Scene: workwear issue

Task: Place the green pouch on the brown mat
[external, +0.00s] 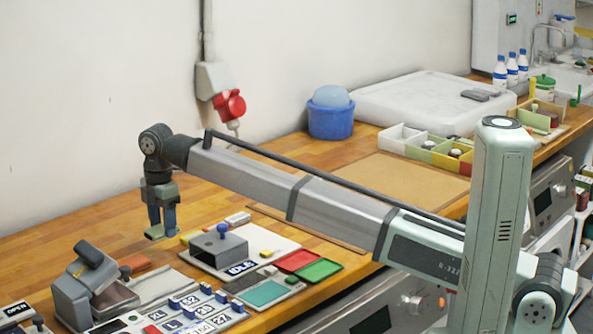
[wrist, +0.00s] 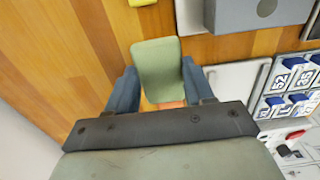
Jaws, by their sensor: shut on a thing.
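The green pouch (wrist: 158,62) is a flat, pale green piece with rounded corners, held between the two blue-grey fingers of my gripper (wrist: 157,82) in the wrist view. In the external view my gripper (external: 163,228) points down at the left, with the green pouch (external: 154,234) at its fingertips. The pouch appears to be above the wooden worktop, but its exact height is hard to tell. The brown mat (external: 400,188) lies flat on the worktop to the right, behind my arm. My arm covers part of its front side.
A grey box-shaped holder (external: 218,249), red tray (external: 296,260) and green tray (external: 318,271) lie right of my gripper. A grey device (external: 85,290) stands in front. A blue tub (external: 331,118) and divided bins (external: 425,146) stand behind the mat. The mat's visible surface is clear.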

